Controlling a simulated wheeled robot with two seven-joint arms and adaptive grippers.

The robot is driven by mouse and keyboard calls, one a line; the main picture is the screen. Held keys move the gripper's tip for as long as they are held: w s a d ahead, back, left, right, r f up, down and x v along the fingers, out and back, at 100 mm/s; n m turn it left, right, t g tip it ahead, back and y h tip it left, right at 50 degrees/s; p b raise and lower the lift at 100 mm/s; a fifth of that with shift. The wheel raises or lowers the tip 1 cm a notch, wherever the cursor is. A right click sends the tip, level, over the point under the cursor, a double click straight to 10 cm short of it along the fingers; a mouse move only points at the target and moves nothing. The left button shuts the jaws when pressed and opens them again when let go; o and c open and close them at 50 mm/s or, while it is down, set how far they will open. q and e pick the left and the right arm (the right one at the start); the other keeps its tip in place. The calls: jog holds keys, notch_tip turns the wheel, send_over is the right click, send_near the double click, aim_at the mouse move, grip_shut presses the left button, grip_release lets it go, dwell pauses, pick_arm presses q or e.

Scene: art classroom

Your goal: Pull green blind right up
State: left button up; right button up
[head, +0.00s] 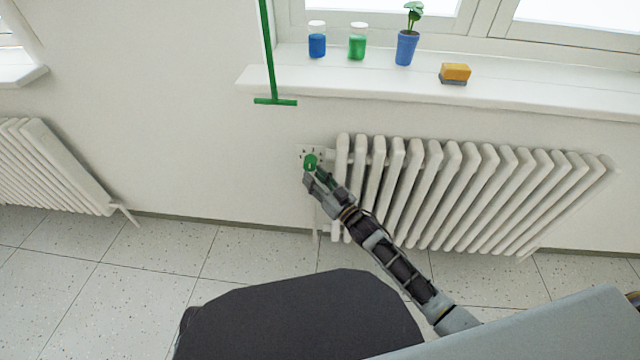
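A thin green rod or cord (267,50) hangs down in front of the wall at the left end of the window sill. It ends in a green crossbar (275,101) just below the sill's edge. No blind sheet shows in this view. My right gripper (314,174) is lower and to the right of the crossbar, apart from it, in front of the wall by the radiator's left end. A small green piece (310,161) shows at its fingertips; I cannot tell whether it is gripped. My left gripper is out of view.
A radiator (470,190) is under the sill (540,92), right of my gripper. On the sill stand a blue jar (317,45), a green jar (357,46), a potted plant (407,46) and a yellow sponge-like block (455,72).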

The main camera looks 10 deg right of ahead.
jog(key=shift+w+d+f+h, duration=0.1)
jog(key=shift+d+f+h, duration=0.25)
jog(key=shift+f+h, duration=0.2)
jog(key=shift+w+d+f+h, duration=0.1)
jog(key=shift+d+f+h, duration=0.2)
jog(key=shift+f+h, duration=0.25)
jog(key=shift+f, duration=0.1)
